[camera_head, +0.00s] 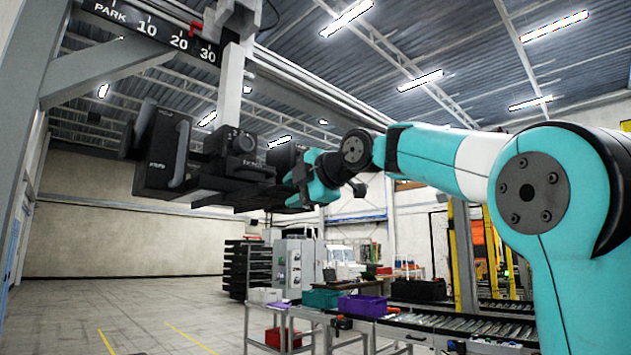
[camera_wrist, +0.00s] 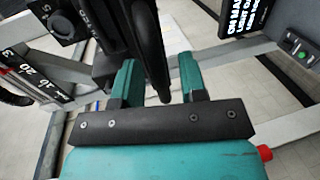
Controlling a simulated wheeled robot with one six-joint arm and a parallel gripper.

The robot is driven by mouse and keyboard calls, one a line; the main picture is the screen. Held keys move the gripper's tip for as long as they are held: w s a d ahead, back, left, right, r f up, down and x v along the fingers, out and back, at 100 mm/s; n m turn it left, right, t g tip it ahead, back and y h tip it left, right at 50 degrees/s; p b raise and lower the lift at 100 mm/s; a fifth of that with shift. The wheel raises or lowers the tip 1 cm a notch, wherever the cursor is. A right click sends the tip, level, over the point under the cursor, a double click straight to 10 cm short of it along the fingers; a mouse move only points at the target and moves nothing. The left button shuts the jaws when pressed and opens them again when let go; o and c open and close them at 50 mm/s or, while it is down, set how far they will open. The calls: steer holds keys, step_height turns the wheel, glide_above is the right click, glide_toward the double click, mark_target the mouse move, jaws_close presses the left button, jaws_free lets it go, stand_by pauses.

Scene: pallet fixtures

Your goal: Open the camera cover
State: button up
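The black camera unit (camera_head: 238,150) hangs from a grey post on the overhead gantry in the head view. At its left is a black cover panel (camera_head: 158,150) with an upright curved handle (camera_head: 181,152). My gripper (camera_head: 300,183) is at the unit's right side, its fingertips partly hidden by dark parts. In the wrist view, my gripper's two teal fingers (camera_wrist: 158,62) are spread apart. A black bar (camera_wrist: 149,45) runs between or just beyond them, with a visible gap to the right finger; contact on the left is unclear. I cannot tell whether this bar is the cover's handle.
A scale rail (camera_head: 150,28) and beam run above the unit. A dark sign panel with white text (camera_wrist: 248,18) and a green button (camera_wrist: 289,45) are at the wrist view's right. Below stand a roller conveyor (camera_head: 450,325) and a purple bin (camera_head: 362,305). Floor at left is clear.

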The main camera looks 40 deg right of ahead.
steer(key=p+v, duration=0.1)
steer(key=v, duration=1.6)
steer(key=shift+a, duration=0.15)
steer(key=shift+f, duration=0.1)
steer(key=w+a+f+m+g+y, duration=0.1)
steer(key=a+f+m+g, duration=0.15)
steer(key=a+f, duration=0.45)
steer(key=w+a+f+m+g+y, duration=0.2)
steer(key=a+f+m, duration=0.2)
steer(key=f, duration=0.6)
steer(key=w+a+f+m+g+y, duration=0.1)
steer(key=a+f+m+g, duration=0.3)
steer(key=f, duration=0.5)
steer(key=s+a+f+m+g+h, duration=0.1)
steer(key=s+a+f+g, duration=0.2)
steer(key=s+f, duration=0.5)
steer(key=s+a+f+m+g, duration=0.1)
steer(key=s+a+f+g, duration=0.3)
steer(key=s+f, duration=0.4)
step_height(320, 180, down, 3)
steer(key=shift+s+a+f+h+b, duration=0.15)
steer(key=shift+a+f+h+b, duration=0.05)
steer(key=shift+a+h+b, duration=0.25)
